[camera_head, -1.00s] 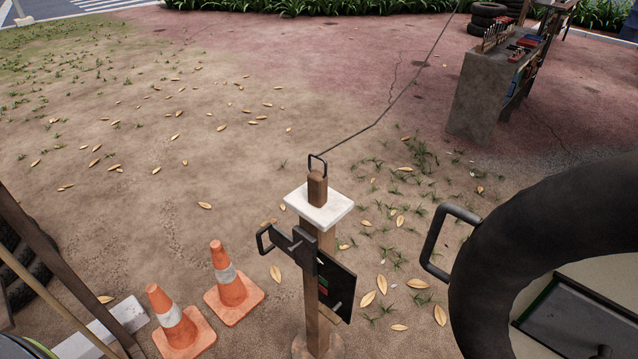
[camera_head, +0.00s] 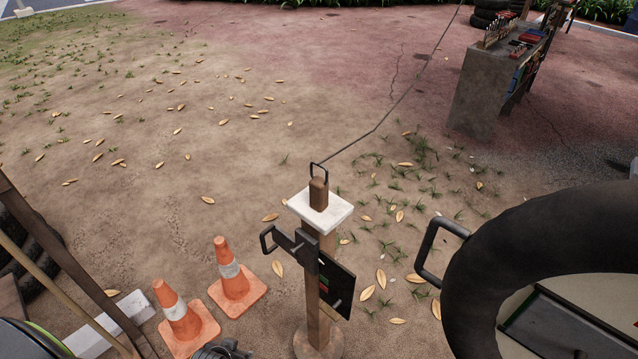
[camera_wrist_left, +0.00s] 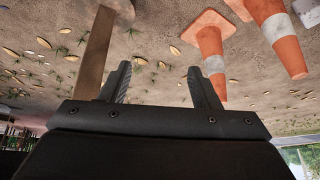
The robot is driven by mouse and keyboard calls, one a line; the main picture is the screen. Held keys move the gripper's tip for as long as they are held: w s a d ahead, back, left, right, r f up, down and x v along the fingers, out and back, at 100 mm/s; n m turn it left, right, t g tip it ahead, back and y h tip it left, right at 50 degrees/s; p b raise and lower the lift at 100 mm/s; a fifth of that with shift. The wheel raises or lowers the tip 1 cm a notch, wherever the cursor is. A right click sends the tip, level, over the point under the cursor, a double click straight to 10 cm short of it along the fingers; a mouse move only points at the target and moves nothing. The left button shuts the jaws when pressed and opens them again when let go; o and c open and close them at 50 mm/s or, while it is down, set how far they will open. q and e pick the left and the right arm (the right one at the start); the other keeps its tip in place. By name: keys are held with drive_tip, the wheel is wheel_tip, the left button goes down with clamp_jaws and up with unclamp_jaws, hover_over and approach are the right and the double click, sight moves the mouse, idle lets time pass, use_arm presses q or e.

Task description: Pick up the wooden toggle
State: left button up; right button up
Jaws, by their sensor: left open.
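The wooden toggle (camera_head: 318,194) is a small brown block with a black wire loop on top. It stands upright on the white cap (camera_head: 332,217) of a wooden post (camera_head: 319,325) in the head view. A thin cord runs from the loop up to the right. My left gripper (camera_wrist_left: 160,88) is open and empty in the left wrist view, its two dark fingers apart. What looks like part of my left arm shows at the bottom edge of the head view, below and left of the post. The toggle does not show in the wrist view. My right gripper is not in view.
A black bracket with a handle (camera_head: 283,238) and a dark panel (camera_head: 337,286) are on the post. Two orange cones (camera_head: 230,274) stand left of it. A large black tire-like ring (camera_head: 480,245) with a handle fills the right. Open dirt lies behind.

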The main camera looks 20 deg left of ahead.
use_arm(q)
drive_tip(key=w+d+r+t+p, duration=0.1)
drive_tip(key=w+r+t, duration=0.1)
drive_tip(key=w+r, duration=0.5)
drive_tip(key=w+r+t+p, duration=0.1)
drive_tip(key=w+r+p, duration=0.15)
drive_tip(key=r, duration=0.75)
wheel_tip(320, 180, up, 36)
drive_tip(key=m+t+h+p, duration=0.4)
drive_tip(key=h, duration=0.1)
hover_over(324, 181)
drive_tip(key=s+a, duration=0.5)
drive_tip(key=s, duration=0.9)
drive_tip(key=p+x, duration=0.2)
drive_tip(key=x, duration=1)
drive_tip(key=shift+w+a, duration=0.1)
drive_tip(key=shift+w, duration=0.05)
drive_tip(key=shift+w+f, duration=0.1)
drive_tip(key=shift+w, duration=0.35)
drive_tip(key=p+x, duration=0.1)
drive_tip(key=x, duration=0.2)
drive_tip(key=shift+d, duration=0.2)
drive_tip(key=shift+w+d+f+p, duration=0.2)
drive_tip(key=shift+w+f+p, duration=0.15)
drive_tip(key=shift+w, duration=0.2)
